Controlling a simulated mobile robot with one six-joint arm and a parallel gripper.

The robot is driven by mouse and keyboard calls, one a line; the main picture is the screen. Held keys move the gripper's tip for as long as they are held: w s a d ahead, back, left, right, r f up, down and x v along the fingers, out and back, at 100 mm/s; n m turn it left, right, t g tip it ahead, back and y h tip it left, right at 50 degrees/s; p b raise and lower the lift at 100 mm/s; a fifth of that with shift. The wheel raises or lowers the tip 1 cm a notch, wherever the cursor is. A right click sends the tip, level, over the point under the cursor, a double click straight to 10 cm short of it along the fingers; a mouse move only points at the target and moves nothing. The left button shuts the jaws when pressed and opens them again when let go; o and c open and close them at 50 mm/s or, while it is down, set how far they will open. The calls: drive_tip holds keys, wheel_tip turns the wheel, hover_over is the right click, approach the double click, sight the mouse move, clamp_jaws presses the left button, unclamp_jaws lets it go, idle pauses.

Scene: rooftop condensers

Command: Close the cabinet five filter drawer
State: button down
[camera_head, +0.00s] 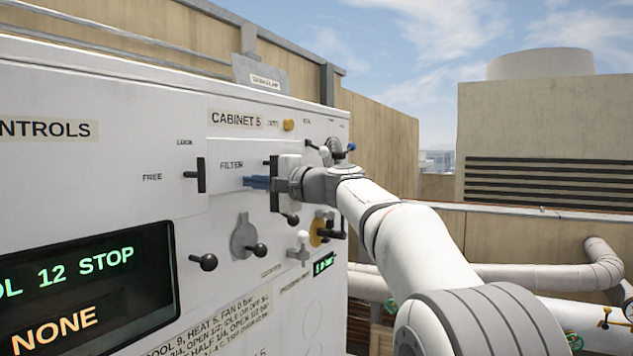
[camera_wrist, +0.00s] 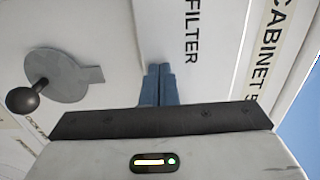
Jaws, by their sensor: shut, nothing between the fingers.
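The cabinet 5 front carries a CABINET 5 label (camera_head: 236,119) and, below it, a white filter panel (camera_head: 229,181) marked FILTER. The FILTER lettering also shows in the wrist view (camera_wrist: 191,38). My gripper (camera_head: 250,182) is at this panel, just below the lettering in the head view. Its two blue fingers (camera_wrist: 159,72) are side by side, shut and empty, with tips at or very near the white surface. I cannot tell whether they touch. Whether the drawer stands out from the cabinet is unclear; my gripper and wrist hide the panel's right part.
A black upright handle (camera_head: 201,175) stands left of the panel by LOCK and FREE marks. Black-knobbed levers (camera_head: 243,240) project below my gripper; one grey-plated lever (camera_wrist: 55,80) shows at left in the wrist view. A lit display (camera_head: 90,290) is lower left.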

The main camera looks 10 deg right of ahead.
drive_tip(key=b+v, duration=0.4)
drive_tip(key=v, duration=1.1)
drive_tip(key=s+a+f+g+h, duration=0.1)
drive_tip(key=s+f+g+h, duration=0.15)
drive_tip(key=f, duration=0.65)
drive_tip(key=s+a+f+g+h, duration=0.1)
drive_tip(key=s+a+f+h, duration=0.15)
drive_tip(key=f, duration=0.65)
drive_tip(key=s+d+f+n+g+h, duration=0.2)
drive_tip(key=s+d+f+n+h, duration=0.1)
drive_tip(key=s+f, duration=0.8)
drive_tip(key=s+d+f+n+g+h, duration=0.2)
drive_tip(key=s+d+f+n+h, duration=0.2)
drive_tip(key=s+f, duration=0.8)
wheel_tip(320, 180, down, 5)
drive_tip(key=shift+s+d+r+h, duration=0.1)
drive_tip(key=shift+s+d+h, duration=0.1)
drive_tip(key=shift+d+h, duration=1)
drive_tip(key=shift+g, duration=0.25)
